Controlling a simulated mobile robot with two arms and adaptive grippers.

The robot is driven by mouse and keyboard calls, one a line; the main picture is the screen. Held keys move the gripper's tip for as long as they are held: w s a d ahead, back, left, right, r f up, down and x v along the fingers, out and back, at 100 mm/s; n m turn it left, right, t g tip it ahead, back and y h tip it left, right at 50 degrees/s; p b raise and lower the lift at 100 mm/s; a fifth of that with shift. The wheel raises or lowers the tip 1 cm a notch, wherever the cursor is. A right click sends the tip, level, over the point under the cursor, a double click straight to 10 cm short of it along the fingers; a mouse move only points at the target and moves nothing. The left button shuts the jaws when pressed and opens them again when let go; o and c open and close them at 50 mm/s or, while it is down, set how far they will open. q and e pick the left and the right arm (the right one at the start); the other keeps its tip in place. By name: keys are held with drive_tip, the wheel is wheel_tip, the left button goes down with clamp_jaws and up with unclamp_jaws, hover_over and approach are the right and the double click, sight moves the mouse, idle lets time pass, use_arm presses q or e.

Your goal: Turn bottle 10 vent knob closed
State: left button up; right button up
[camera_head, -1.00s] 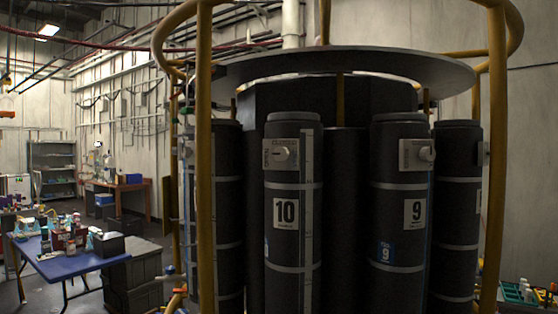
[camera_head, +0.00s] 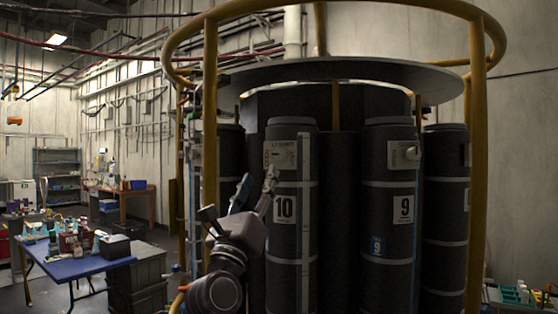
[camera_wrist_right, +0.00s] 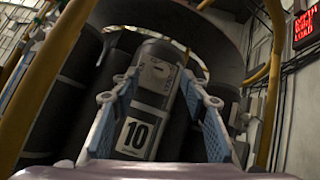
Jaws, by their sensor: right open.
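Bottle 10 (camera_head: 290,240) is a tall dark cylinder with a white "10" label, standing upright in the rack. Its pale vent plate (camera_head: 283,152) is near the top; the knob is hard to make out in the head view, close to my fingertip. In the right wrist view the plate (camera_wrist_right: 155,72) shows between the fingers, above the label, with the knob small and unclear. My right gripper (camera_head: 257,184) is open and empty, in front of bottle 10 and below the plate. It also shows in the wrist view (camera_wrist_right: 159,82), fingers spread either side of the bottle. My left gripper is out of view.
Bottle 9 (camera_head: 388,250) stands to the right with its own knob. Yellow rack posts (camera_head: 210,110) and (camera_head: 476,170) flank the bottles, with a round grey plate (camera_head: 340,69) above. A blue table (camera_head: 75,268) with several items is at left.

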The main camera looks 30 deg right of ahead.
sight(278, 157)
drive_tip(key=w+d+r+m+g+p, duration=0.1)
drive_tip(key=d, duration=0.1)
drive_tip(key=w+d+r+m+g+y+p, duration=0.1)
drive_tip(key=w+d+r+m, duration=0.1)
drive_tip(key=d, duration=0.1)
drive_tip(key=w+d+r+m+g+p, duration=0.1)
drive_tip(key=w+d+r+m, duration=0.1)
drive_tip(key=d, duration=0.1)
drive_tip(key=shift+y, duration=0.4)
drive_tip(key=shift+w+d+r+p, duration=0.1)
drive_tip(key=shift+w+d+p, duration=0.1)
drive_tip(key=shift+d+p, duration=0.1)
drive_tip(key=shift+c, duration=0.6)
clamp_jaws()
